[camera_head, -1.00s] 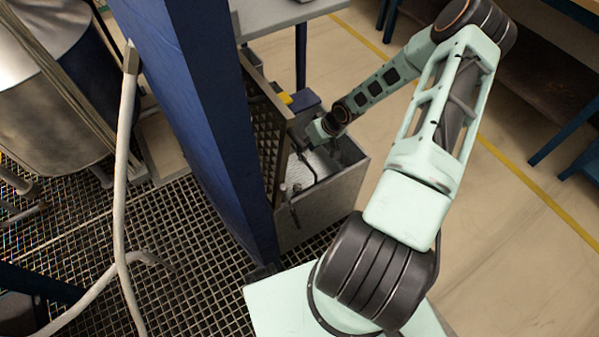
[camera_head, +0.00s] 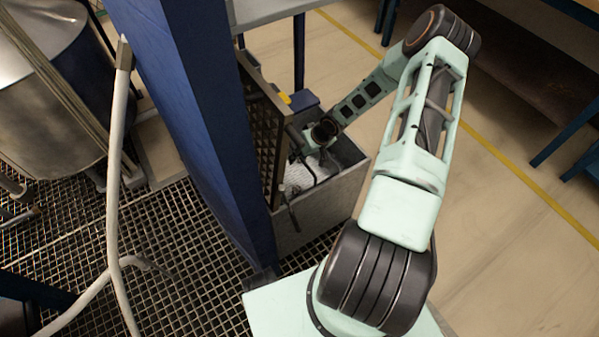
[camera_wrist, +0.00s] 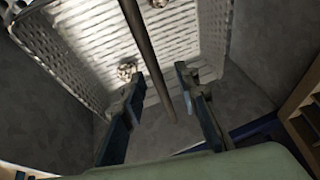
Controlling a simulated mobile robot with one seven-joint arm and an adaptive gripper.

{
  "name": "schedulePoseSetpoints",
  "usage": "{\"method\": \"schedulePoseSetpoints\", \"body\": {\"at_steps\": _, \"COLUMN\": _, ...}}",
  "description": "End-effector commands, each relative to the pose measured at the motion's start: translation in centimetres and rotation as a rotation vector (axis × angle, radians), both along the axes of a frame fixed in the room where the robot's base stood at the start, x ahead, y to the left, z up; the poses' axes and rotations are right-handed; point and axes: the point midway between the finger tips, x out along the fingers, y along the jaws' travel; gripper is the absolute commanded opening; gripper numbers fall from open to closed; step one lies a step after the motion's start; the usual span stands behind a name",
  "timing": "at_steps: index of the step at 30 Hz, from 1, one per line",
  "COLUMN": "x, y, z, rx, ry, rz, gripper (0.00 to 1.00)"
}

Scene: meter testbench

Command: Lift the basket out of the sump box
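The pale perforated basket (camera_head: 298,176) sits inside the grey sump box (camera_head: 328,203) in the head view. In the wrist view the basket (camera_wrist: 190,35) fills the upper part, with a few small lumps in it. A dark thin bar (camera_wrist: 150,55), which looks like the basket's handle, runs down between my fingers. My gripper (camera_wrist: 160,78) is open, one finger on each side of the bar, with gaps showing. In the head view my wrist is over the box, and the fingertips are hard to make out.
A dark lattice panel (camera_head: 268,130) stands upright along the box's left side, beside a blue column (camera_head: 205,125). A pale hose or pipe (camera_head: 113,190) rises at left over the floor grating (camera_head: 170,225). Open floor (camera_head: 500,230) lies to the right.

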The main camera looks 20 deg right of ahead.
Motion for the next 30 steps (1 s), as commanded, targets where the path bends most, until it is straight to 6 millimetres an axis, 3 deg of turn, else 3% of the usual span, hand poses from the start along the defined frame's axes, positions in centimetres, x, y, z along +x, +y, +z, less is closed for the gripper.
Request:
{"method": "schedulePoseSetpoints", "body": {"at_steps": 18, "x": 0.00, "y": 0.01, "z": -0.47, "rx": 0.000, "ry": 0.000, "rz": 0.000, "gripper": 0.29}}
{"method": "schedulePoseSetpoints", "body": {"at_steps": 26, "x": 0.00, "y": 0.01, "z": -0.47, "rx": 0.000, "ry": 0.000, "rz": 0.000, "gripper": 0.00}}
{"method": "schedulePoseSetpoints", "body": {"at_steps": 30, "x": -0.01, "y": -0.01, "z": -0.47, "rx": 0.000, "ry": 0.000, "rz": 0.000, "gripper": 0.00}}
